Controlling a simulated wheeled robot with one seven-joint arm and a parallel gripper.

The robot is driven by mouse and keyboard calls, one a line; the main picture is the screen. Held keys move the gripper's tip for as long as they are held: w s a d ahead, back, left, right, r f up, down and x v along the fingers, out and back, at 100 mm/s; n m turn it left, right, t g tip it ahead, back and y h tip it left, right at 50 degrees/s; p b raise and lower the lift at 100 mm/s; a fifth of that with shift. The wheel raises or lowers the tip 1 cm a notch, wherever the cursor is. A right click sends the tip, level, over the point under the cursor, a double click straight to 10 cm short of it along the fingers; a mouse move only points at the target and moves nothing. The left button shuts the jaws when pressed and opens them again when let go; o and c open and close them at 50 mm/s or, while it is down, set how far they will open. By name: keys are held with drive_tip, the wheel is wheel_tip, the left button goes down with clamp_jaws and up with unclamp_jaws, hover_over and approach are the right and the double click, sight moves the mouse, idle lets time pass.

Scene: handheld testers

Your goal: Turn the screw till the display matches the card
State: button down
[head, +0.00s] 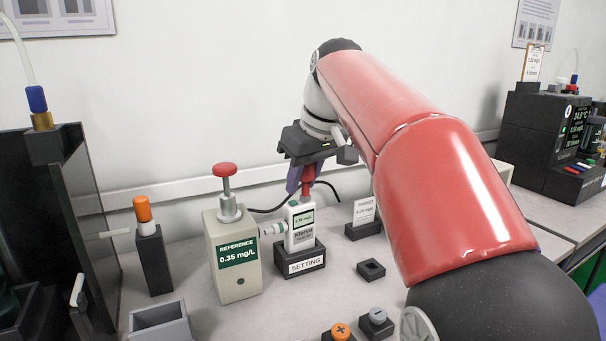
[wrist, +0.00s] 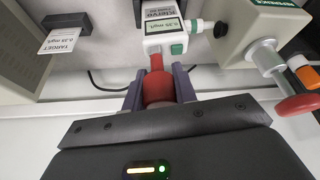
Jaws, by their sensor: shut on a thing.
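The white handheld tester (head: 300,238) stands upright in the black stand marked SETTING (head: 306,267). Its small display (head: 303,219) seems to show a value in mg/L, too small to read surely. A red-handled tool (head: 307,174) stands upright at the tester's top; the screw tip is hidden. My gripper (head: 300,182) is shut on the red handle, which shows between its two fingers in the wrist view (wrist: 158,88). The TARGET card (head: 364,211) stands in a black holder to the right of the tester; it seems to read 0.35 mg/L in the wrist view (wrist: 62,38).
A beige reference block (head: 232,272) marked 0.35 mg/L, with a red knob on top, stands left of the tester. A black post with an orange cap (head: 143,209) is farther left. An empty square holder (head: 371,270) and orange and grey knobs (head: 340,331) lie in front.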

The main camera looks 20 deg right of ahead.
drive_tip(key=shift+n+y+p, duration=0.4)
drive_tip(key=shift+n, duration=0.5)
drive_tip(key=shift+a+n+g, duration=0.1)
drive_tip(key=shift+n+g, duration=0.3)
drive_tip(key=shift+n, duration=0.5)
drive_tip(key=c, duration=1)
unclamp_jaws()
drive_tip(key=shift+s+y, duration=0.1)
drive_tip(key=shift+y, duration=0.2)
drive_tip(key=shift+c, duration=0.2)
drive_tip(key=shift+r, duration=3.5)
